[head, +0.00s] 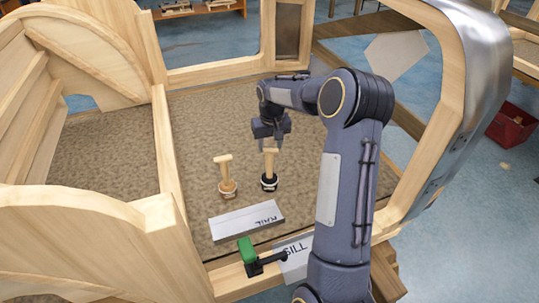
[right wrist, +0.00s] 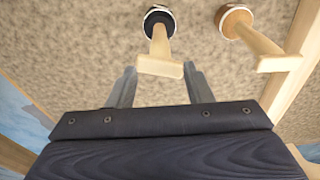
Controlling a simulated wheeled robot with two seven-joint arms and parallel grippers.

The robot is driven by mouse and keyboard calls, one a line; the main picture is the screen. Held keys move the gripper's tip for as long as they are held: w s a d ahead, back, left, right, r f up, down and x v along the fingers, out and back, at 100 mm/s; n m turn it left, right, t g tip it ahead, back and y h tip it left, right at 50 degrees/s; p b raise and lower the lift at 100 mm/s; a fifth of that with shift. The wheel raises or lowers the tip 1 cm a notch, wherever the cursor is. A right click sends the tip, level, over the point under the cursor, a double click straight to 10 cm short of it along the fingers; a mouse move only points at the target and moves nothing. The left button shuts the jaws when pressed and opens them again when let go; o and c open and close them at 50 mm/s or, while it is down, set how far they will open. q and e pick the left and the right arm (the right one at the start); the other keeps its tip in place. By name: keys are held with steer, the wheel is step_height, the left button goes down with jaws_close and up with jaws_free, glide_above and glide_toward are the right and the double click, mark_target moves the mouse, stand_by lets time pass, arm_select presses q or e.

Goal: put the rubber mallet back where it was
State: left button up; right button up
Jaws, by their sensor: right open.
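The rubber mallet, with a black head (head: 269,183), stands head down on the brown floor mat of the wooden frame, its pale handle upright. In the right wrist view its black head (right wrist: 159,22) is at the top and the handle's crosswise end lies between the fingertips. My right gripper (head: 271,138) is open and empty, just above the handle end. A second mallet with a brown wooden head (head: 228,187) stands to its left; it also shows in the right wrist view (right wrist: 236,18). My left gripper is not in view.
A pale block marked RAIL (head: 246,221) lies in front of the mallets. A green and black clamp (head: 250,254) and a SILL card (head: 295,262) are at the front sill. Wooden posts surround the mat (head: 195,115), which is clear behind the mallets. A red bin (head: 510,126) stands far right.

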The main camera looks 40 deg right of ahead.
steer(key=s+a+r+n+t+y, duration=0.1)
steer(key=s+a+r+t+y, duration=0.1)
steer(key=s+a+r, duration=1)
steer(key=s+a+f+n+t+y, duration=0.1)
steer(key=s+a, duration=0.4)
steer(key=s, duration=0.3)
steer(key=s+a+f+n+t+y, duration=0.1)
steer(key=s+a, duration=0.5)
steer(key=s, duration=0.2)
steer(key=shift+s+a+f, duration=0.25)
steer(key=shift+s+a, duration=0.05)
steer(key=shift+r, duration=0.1)
steer(key=shift+r+p, duration=0.3)
steer(key=shift+p, duration=0.1)
